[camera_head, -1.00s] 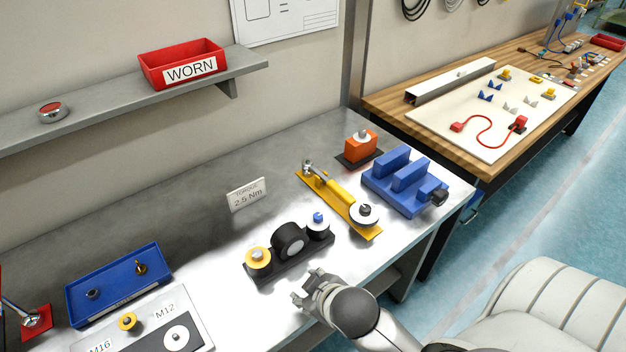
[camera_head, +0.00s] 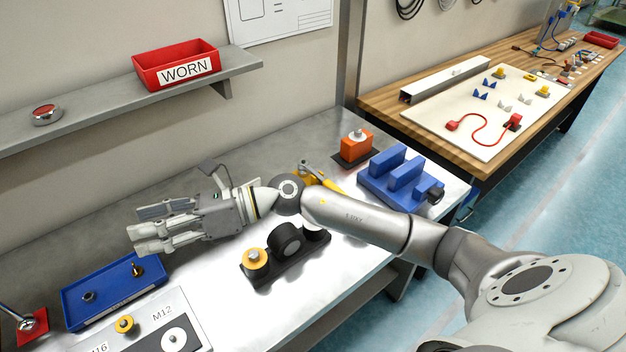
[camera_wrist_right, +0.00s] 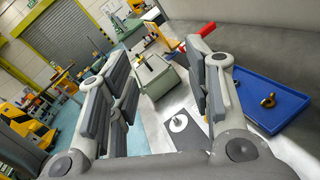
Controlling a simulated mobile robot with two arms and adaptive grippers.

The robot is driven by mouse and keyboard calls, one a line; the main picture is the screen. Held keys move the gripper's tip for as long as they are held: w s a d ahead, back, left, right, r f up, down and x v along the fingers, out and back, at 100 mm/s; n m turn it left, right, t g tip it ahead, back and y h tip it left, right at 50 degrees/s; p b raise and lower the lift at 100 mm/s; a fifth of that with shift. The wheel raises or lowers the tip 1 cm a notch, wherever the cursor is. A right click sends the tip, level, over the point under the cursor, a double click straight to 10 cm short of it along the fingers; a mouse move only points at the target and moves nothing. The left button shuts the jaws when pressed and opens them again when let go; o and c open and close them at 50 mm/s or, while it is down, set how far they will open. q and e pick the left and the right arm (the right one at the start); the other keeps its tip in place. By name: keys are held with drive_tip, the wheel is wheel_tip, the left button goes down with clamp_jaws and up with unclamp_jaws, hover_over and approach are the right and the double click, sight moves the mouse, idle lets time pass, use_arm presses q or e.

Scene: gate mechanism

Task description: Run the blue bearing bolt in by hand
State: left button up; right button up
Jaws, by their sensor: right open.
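A black bearing block (camera_head: 285,240) stands on a dark base on the steel bench in the head view. A yellow knob (camera_head: 254,259) with a metal top is on its left end. The blue bolt at its right end is hidden behind my right arm. My right gripper (camera_head: 146,229) is open and empty, raised over the bench to the left of the block, fingers pointing left near the blue tray. Its open fingers (camera_wrist_right: 158,55) also frame the wrist view with nothing held between them. My left gripper does not show.
A blue tray (camera_head: 68,302) with small metal parts lies at the left, beside a plate marked M12 (camera_head: 205,338). A blue fixture (camera_head: 372,200) and an orange block (camera_head: 345,158) stand at the right. A shelf (camera_head: 100,116) holds a red WORN bin (camera_head: 150,80).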

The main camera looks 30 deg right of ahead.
drive_tip(key=w+d+f+n+g+h, duration=0.1)
drive_tip(key=d+f+n+h, duration=0.1)
drive_tip(key=d, duration=0.6)
drive_tip(key=w+d+f+n+g+h, duration=0.1)
drive_tip(key=d+f+n+h, duration=0.2)
drive_tip(key=d+f+h, duration=0.2)
drive_tip(key=w+d+f+n+g+h, duration=0.1)
drive_tip(key=d+f+n+g+h, duration=0.1)
drive_tip(key=d+h, duration=0.5)
drive_tip(key=shift+d+f+n, duration=0.25)
drive_tip(key=shift+d+f, duration=0.05)
drive_tip(key=shift+d, duration=0.4)
drive_tip(key=shift+d+f+n, duration=0.2)
drive_tip(key=shift+d+f, duration=0.05)
drive_tip(key=shift+d, duration=0.5)
drive_tip(key=shift+d+f+n, duration=0.25)
drive_tip(key=shift+d+f, duration=0.05)
drive_tip(key=shift+d, duration=0.4)
drive_tip(key=d+r+h, duration=0.1)
drive_tip(key=d+h, duration=0.2)
drive_tip(key=d, duration=0.5)
drive_tip(key=shift+g, duration=0.3)
drive_tip(key=f+p, duration=0.3)
drive_tip(key=f, duration=0.6)
drive_tip(key=shift+s+f, duration=0.15)
drive_tip(key=shift+s, duration=0.05)
drive_tip(key=shift+d+f, duration=0.1)
drive_tip(key=shift+f, duration=0.35)
